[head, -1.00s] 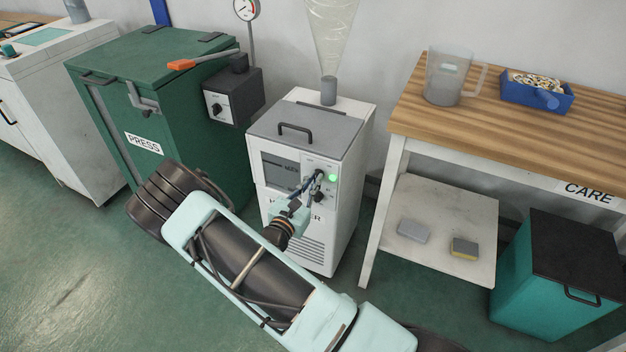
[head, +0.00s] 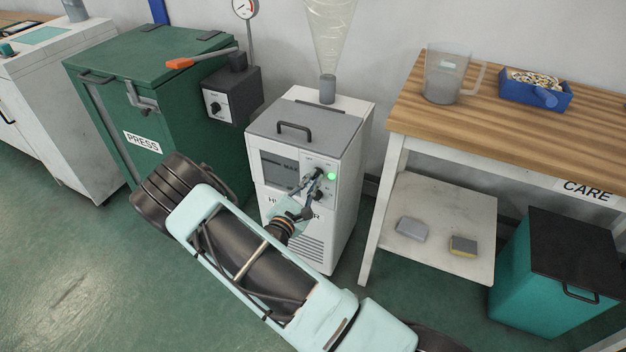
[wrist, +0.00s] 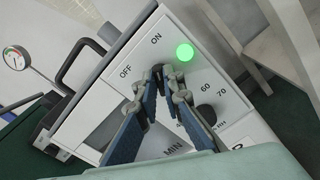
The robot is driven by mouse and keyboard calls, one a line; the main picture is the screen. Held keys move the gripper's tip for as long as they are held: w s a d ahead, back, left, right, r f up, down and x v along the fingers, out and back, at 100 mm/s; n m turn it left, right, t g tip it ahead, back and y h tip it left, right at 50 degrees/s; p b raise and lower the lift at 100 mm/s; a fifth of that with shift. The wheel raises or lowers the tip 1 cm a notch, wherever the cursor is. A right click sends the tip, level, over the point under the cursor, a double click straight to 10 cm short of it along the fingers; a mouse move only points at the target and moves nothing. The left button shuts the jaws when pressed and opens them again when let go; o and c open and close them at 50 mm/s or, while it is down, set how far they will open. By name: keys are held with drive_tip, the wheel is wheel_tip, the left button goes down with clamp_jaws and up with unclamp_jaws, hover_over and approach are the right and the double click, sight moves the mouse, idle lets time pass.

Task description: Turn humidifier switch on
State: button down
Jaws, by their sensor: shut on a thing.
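The white humidifier (head: 351,200) stands upright with its control panel facing me. A green light (head: 332,176) glows on the panel; it also shows in the wrist view (wrist: 185,52). The small dark switch (wrist: 157,68) sits below the OFF and ON labels, mostly hidden by my fingertips. My gripper (wrist: 159,75) is shut on this switch, and it also shows at the panel in the head view (head: 315,178). The switch's exact pointing is hard to tell. A second dark knob (wrist: 207,114), beside the numbers 60 and 70, is partly hidden behind a finger.
The green press cabinet (head: 95,75) and a grey box with a knob (head: 233,92) stand left of the humidifier. A wooden-topped table (head: 480,115) stands to the right, with a clear jug (head: 445,75) and a blue tray (head: 537,95). A teal bin (head: 540,290) stands at the right.

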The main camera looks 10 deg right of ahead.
drive_tip(key=c, duration=2.1)
unclamp_jaws()
drive_tip(key=v, duration=1.2)
